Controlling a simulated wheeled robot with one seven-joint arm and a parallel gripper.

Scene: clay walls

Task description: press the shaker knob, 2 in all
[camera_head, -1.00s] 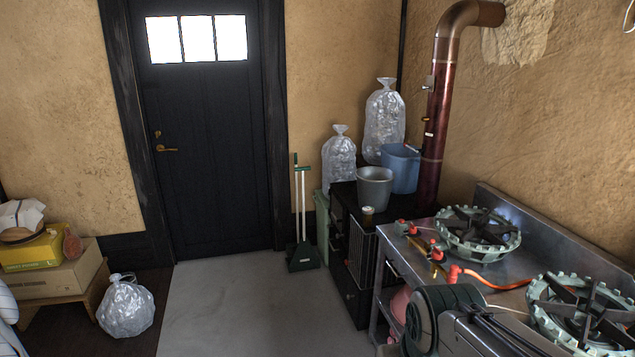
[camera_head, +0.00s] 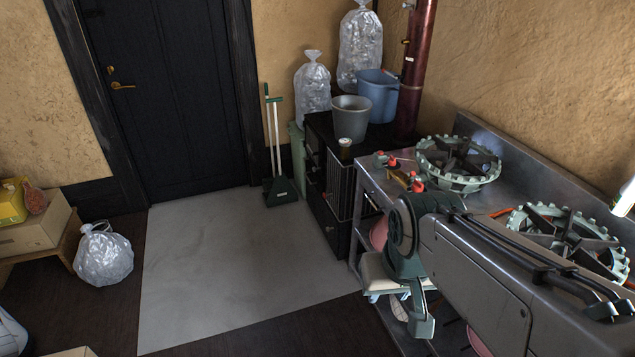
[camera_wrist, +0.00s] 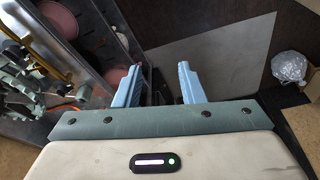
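No shaker with a knob can be made out for sure. A small dark jar with a pale top (camera_head: 345,148) stands on the front of the black cabinet (camera_head: 318,128); it is too small to tell whether it is the shaker. My gripper (camera_wrist: 158,86) has two light blue fingers set wide apart, with nothing between them. In the head view my arm reaches in from the right over the steel stove counter, and the gripper hangs low beside the counter's front, lower than the jar and apart from it. My arm hides part of the counter.
A grey bucket (camera_head: 351,119) and blue bucket (camera_head: 377,95) stand behind the jar. Two burners (camera_head: 458,165) sit on the steel counter (camera_head: 500,190). A white bottle (camera_head: 626,198) shows at the right edge. A bag (camera_head: 103,255) lies left; the grey floor slab (camera_head: 230,265) is clear.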

